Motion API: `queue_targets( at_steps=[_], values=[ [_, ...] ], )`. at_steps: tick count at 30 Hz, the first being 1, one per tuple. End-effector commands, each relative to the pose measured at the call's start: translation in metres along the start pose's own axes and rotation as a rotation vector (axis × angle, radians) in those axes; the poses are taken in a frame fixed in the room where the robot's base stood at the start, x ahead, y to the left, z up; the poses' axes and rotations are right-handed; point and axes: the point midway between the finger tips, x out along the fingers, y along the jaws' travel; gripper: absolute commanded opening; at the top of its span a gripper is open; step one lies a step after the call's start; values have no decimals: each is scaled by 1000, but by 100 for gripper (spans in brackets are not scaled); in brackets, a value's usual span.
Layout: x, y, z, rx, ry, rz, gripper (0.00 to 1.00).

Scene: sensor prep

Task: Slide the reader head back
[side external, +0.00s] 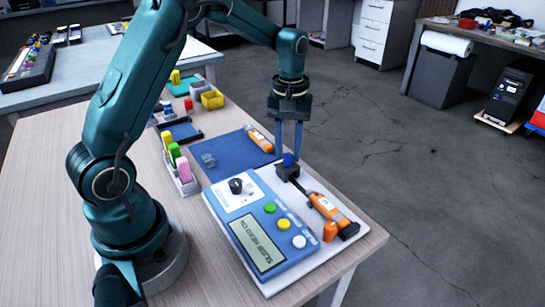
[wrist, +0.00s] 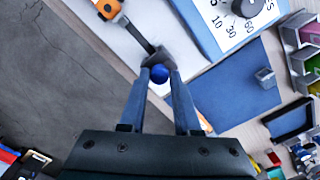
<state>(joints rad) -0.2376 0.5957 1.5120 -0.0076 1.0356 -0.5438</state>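The reader head is a dark block (side external: 287,173) with a blue round knob (side external: 288,159) on top. It sits at the far end of a dark rail (side external: 304,187) leading to an orange-and-black body (side external: 333,212) on the white board. My gripper (side external: 289,153) points straight down over the head. In the wrist view, the blue knob (wrist: 159,73) lies between my fingertips (wrist: 160,71) and nearly fills the gap. I cannot tell whether the fingers press on it. The dark block (wrist: 158,58) shows just beyond them.
A blue control unit (side external: 262,225) with dial, coloured buttons and a display stands left of the rail. An orange tool (side external: 260,139) lies on the blue mat (side external: 232,158) behind. A rack with coloured items (side external: 180,170) stands left. The table's right edge is close to the rail.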

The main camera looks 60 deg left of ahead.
Motion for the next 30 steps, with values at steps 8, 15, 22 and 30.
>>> queue_targets(
  at_steps=[8, 15, 22, 30],
  values=[
    [0, -2, -2, -1, 8, -5, 59],
    [-12, -2, -3, -1, 11, -3, 59],
    [-42, -2, -3, -1, 11, -3, 59],
    [-52, -2, -2, -1, 9, -5, 59]
  ],
)
